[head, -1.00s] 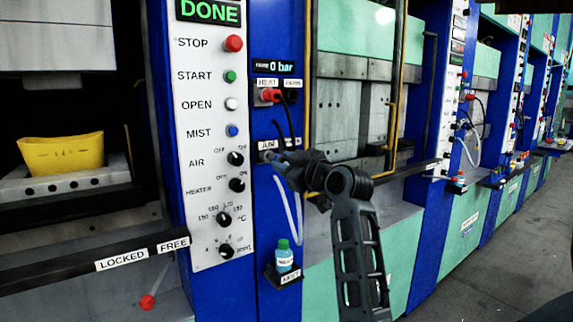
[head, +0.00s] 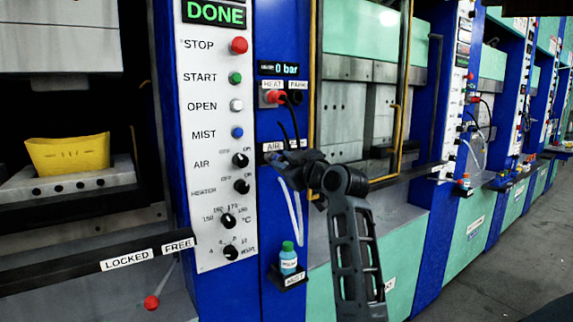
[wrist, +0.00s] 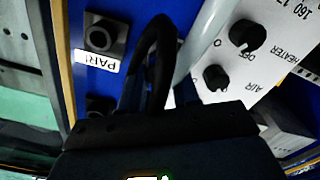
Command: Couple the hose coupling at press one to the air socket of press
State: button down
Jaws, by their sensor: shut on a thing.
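The press's AIR label (head: 272,146) is on the blue column, right of the white control panel. My gripper (head: 280,158) is right below this label, where the air socket is mostly hidden behind it. It is shut on the hose coupling, which is almost wholly covered by the fingers. The pale hose (head: 298,212) hangs below the gripper. In the wrist view the pale hose (wrist: 203,45) runs up past the panel, and the dark gripper body hides the fingertips. I cannot tell whether the coupling touches the socket.
A red plug (head: 276,97) sits under the HEAT label, its black cable hanging close to my gripper. The PARK socket (wrist: 103,38) shows in the wrist view. A blue MIST bottle (head: 288,259) stands on a small shelf below. A yellow piece (head: 68,153) lies in the left press.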

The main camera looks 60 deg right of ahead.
jog(key=shift+w+d, duration=0.1)
jog(key=shift+w, duration=0.1)
jog(key=c, duration=0.8)
grip_release()
jog(key=shift+o, duration=0.2)
jog(key=b+v, duration=0.1)
jog(key=v, duration=0.7)
jog(key=shift+b, duration=0.35)
jog(key=shift+w+f, duration=0.1)
jog(key=shift+w, duration=0.05)
